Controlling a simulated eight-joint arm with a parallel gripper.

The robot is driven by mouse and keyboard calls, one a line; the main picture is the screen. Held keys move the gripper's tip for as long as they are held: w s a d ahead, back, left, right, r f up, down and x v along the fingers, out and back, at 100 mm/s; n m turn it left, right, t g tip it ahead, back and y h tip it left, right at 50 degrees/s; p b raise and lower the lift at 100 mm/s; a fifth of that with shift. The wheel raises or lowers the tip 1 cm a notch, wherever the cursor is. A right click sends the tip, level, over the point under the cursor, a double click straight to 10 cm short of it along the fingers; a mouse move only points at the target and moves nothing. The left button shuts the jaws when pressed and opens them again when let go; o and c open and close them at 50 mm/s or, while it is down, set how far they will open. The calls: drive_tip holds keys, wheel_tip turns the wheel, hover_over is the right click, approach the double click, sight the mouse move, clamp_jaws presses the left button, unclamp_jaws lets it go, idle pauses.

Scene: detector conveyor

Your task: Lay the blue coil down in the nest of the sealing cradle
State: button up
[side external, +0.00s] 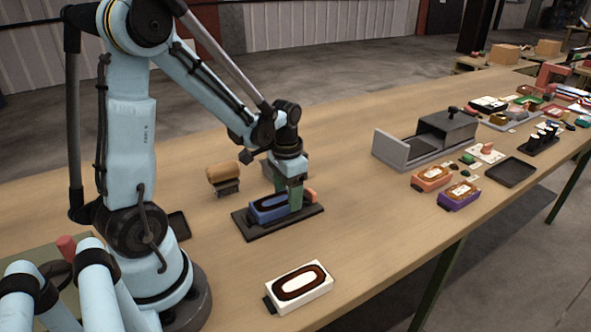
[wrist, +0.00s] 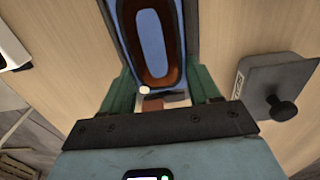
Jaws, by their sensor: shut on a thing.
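The blue coil (side external: 268,211), a blue block with a dark brown oval winding on top, is at the sealing cradle, which has a dark base plate (side external: 250,233). My gripper (side external: 291,194) has green fingers shut on the coil's right end. The coil looks level and low over the plate; I cannot tell whether it rests in the nest. In the wrist view the coil (wrist: 152,40) extends away from my gripper (wrist: 160,92), its near end between the fingers. The nest is mostly hidden under the coil.
A white coil (side external: 301,289) lies at the front. Orange (side external: 431,180) and purple (side external: 459,197) coils lie to the right, near a grey sliding-lid box (side external: 446,130) and a black tray (side external: 511,172). A tan roll (side external: 223,172) stands behind the cradle. Bare table lies right of the cradle.

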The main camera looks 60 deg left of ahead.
drive_tip(key=shift+f, duration=0.15)
drive_tip(key=o, duration=1.2)
drive_tip(key=shift+o, duration=0.2)
wheel_tip(320, 180, up, 12)
drive_tip(key=s+d+t, duration=0.2)
drive_tip(key=d+t, duration=0.5)
drive_tip(key=d, duration=0.5)
drive_tip(key=shift+f, duration=0.2)
drive_tip(key=shift+s, duration=0.1)
